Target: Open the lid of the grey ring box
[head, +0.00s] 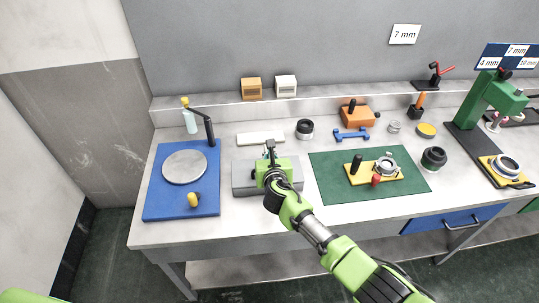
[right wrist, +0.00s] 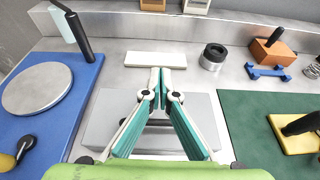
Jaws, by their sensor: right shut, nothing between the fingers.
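The grey ring box (head: 241,183) is a low, flat grey block on the bench between the blue mat and the green mat. Its lid looks closed. In the right wrist view the box (right wrist: 100,125) lies below the fingers and partly behind them. My right gripper (head: 270,147) is over the box, its fingertips (right wrist: 160,82) together near the box's far edge, with nothing between them. I cannot tell whether the fingertips touch the box. My green wrist hides part of the box in the head view. My left gripper is not in view.
A white plate (head: 260,139) lies just behind the box. A blue mat (head: 165,205) with a grey disc (head: 185,167) is to the left. A green mat (head: 330,185) with a yellow fixture (head: 360,178) is to the right. A black ring (head: 305,129) stands behind.

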